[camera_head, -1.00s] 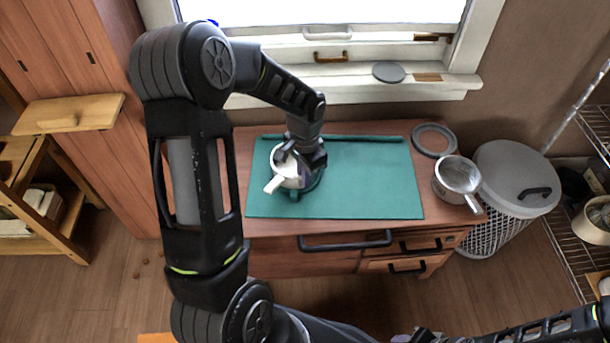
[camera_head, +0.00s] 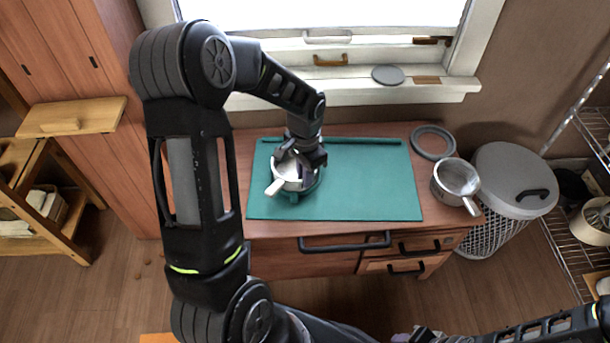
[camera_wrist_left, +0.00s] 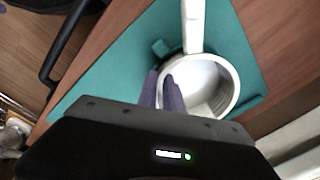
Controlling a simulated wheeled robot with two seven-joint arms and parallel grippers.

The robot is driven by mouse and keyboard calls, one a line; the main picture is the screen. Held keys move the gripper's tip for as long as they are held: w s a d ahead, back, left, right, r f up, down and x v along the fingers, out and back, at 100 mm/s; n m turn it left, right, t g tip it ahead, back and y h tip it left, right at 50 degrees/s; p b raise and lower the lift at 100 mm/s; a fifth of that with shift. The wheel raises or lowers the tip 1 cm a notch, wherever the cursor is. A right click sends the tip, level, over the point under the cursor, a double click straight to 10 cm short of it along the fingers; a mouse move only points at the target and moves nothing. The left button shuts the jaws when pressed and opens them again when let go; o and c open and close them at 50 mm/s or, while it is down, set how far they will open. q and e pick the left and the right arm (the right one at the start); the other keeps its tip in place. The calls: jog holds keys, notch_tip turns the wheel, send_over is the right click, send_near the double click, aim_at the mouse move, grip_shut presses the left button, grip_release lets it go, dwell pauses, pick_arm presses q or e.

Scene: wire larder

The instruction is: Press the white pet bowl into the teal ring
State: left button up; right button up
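The white pet bowl (camera_head: 288,183), with a stubby white handle, is at the left part of a teal mat. It also shows in the left wrist view (camera_wrist_left: 212,84), its handle toward the top. The teal ring (camera_head: 294,198) lies on the mat under and around the bowl; the bowl hides most of it, and teal tabs (camera_wrist_left: 161,47) stick out in the wrist view. I cannot tell how deep the bowl sits. My left gripper (camera_head: 303,164) is at the bowl's rim, its fingers (camera_wrist_left: 161,92) close together astride the wall. My right gripper (camera_head: 424,336) is barely visible at the bottom edge.
The teal mat (camera_head: 370,185) is bare on its right. A lidded bin (camera_head: 515,180) and a wire rack (camera_head: 575,250) are farther right. A window sill (camera_head: 350,83) runs behind.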

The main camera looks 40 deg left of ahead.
pick_arm(q)
jog(key=shift+r, duration=0.5)
jog(key=shift+o, duration=0.5)
jog(key=o, duration=0.5)
jog(key=shift+r, duration=0.1)
notch_tip(320, 180, up, 12)
jog(key=shift+f, duration=0.1)
